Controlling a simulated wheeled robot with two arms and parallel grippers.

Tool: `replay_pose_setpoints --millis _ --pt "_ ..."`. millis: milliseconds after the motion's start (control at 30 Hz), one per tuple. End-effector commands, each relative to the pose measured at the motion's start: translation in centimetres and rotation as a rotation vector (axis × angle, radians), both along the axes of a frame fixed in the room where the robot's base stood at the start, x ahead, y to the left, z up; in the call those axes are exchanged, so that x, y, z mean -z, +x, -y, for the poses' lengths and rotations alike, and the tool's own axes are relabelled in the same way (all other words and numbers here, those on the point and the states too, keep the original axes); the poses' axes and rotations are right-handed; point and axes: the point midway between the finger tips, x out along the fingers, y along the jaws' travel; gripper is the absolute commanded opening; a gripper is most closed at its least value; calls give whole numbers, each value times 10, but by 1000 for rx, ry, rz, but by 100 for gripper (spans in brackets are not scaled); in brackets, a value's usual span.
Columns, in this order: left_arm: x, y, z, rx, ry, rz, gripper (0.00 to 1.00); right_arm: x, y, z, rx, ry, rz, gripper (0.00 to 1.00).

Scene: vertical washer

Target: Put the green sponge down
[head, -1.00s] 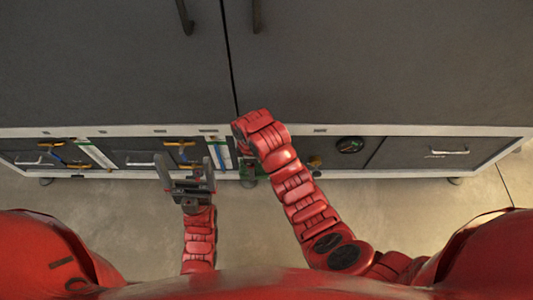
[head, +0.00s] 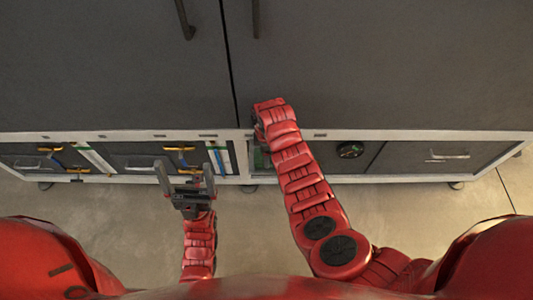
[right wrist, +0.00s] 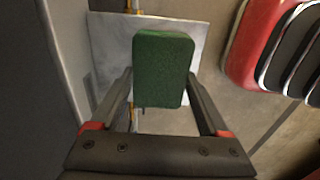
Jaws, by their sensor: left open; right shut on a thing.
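The green sponge (right wrist: 163,68) is held between the two fingers of my right gripper (right wrist: 160,76), upright in the right wrist view.
A large dark cabinet front (head: 380,65) with two handles stands above the low bench (head: 420,136). Tools with yellow and blue parts (head: 180,156) hang on the bench front at left. A pale grey plate (right wrist: 110,50) lies behind the sponge. The floor (head: 120,215) is clear.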

Motion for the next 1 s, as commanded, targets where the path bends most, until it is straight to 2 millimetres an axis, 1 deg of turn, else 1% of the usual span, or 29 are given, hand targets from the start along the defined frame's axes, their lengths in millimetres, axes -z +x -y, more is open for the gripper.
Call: replay_pose_setpoints --millis 300,333,433,467,867,1000 --pt "2 0 0 0 0 0 100 5 0 1 1 0 0 9" --pt "3 0 0 0 0 0 100 5 0 1 1 0 0 80" --pt "2 0 0 0 0 0 100 4 0 1 1 0 0 98" --pt "2 0 0 0 0 0 100 4 0 1 1 0 0 100" --pt "-1 0 0 0 0 0 100 5 -1 0 -1 -1 -1 100" --pt "0 0 0 0 0 0 100 -5 1 0 0 2 4 100"
